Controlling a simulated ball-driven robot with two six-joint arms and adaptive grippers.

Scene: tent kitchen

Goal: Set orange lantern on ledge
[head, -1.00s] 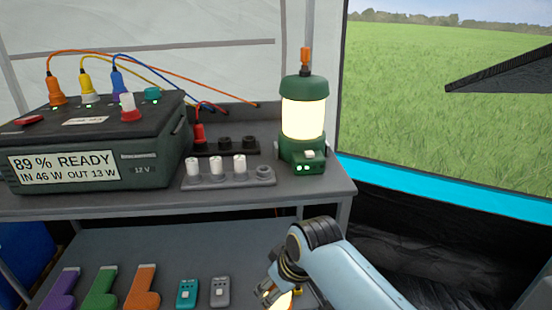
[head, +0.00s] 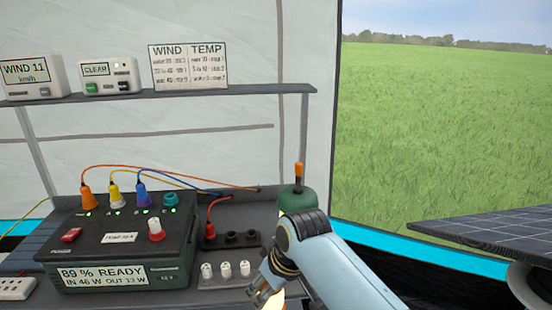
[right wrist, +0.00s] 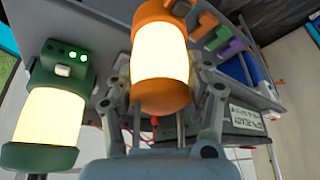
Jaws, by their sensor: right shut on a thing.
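The orange lantern (right wrist: 160,55) has an orange cap and base and a glowing body, and fills the middle of the right wrist view. My right gripper (head: 266,290) is shut on it, with one finger on each side. In the head view only a small glowing part of the lantern (head: 276,301) shows at the bottom edge, behind my gripper. A narrow grey ledge (head: 265,93) runs along the tent wall above the bench, and its right end is bare. My left gripper is not in view.
A green lantern (head: 299,198) stands on the bench, partly behind my right arm; it also shows in the wrist view (right wrist: 45,118). A power box (head: 120,240) with cables stands left. Two small displays (head: 32,76) and a wind chart (head: 188,66) occupy the ledge's left and middle.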

